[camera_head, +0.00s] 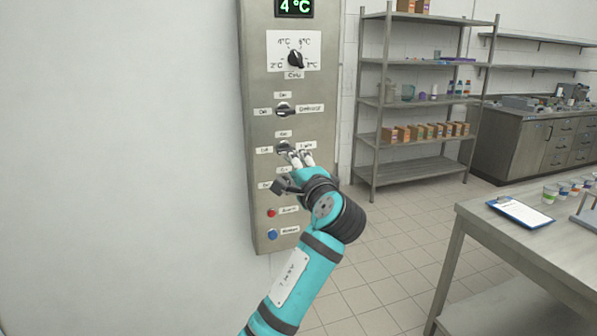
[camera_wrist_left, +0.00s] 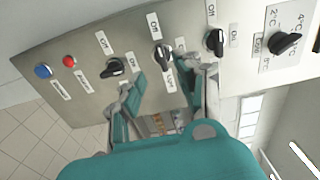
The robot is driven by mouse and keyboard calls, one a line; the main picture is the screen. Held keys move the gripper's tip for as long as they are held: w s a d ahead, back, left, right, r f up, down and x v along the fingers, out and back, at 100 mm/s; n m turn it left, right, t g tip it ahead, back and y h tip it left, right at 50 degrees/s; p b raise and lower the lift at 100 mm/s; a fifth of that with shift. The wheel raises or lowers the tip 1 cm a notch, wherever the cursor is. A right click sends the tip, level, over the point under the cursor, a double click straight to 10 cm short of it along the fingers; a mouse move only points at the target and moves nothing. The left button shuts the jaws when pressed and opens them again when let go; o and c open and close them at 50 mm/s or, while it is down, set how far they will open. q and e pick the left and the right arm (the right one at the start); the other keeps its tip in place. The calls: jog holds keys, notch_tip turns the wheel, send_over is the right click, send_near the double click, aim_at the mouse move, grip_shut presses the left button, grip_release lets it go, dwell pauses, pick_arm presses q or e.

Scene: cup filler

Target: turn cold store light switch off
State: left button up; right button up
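The light switch (camera_head: 284,146) is a dark knob on a grey wall panel, with an On label above, an Off label at its left and a Light label at its right. In the left wrist view the light knob (camera_wrist_left: 162,57) lies in line with the gap between my fingers. My left gripper (camera_head: 289,170) is close to the panel, just below the knob. Its two fingers stand apart in the left wrist view (camera_wrist_left: 170,80), with nothing held between them. Whether a finger touches the knob is unclear. My right gripper is not in view.
The panel (camera_head: 262,215) also has a temperature dial (camera_head: 295,59), a defrost knob (camera_head: 284,109), a red button (camera_head: 271,212) and a blue button (camera_head: 272,234). Another knob (camera_wrist_left: 115,67) is beside my finger. A shelf rack (camera_head: 420,61) and a table (camera_head: 490,225) stand to the right.

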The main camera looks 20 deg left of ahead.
pick_arm(q)
jog(key=v, duration=0.2)
jog(key=shift+s+d, duration=0.1)
jog(key=shift+s, duration=0.15)
jog(key=shift+w+f, duration=0.1)
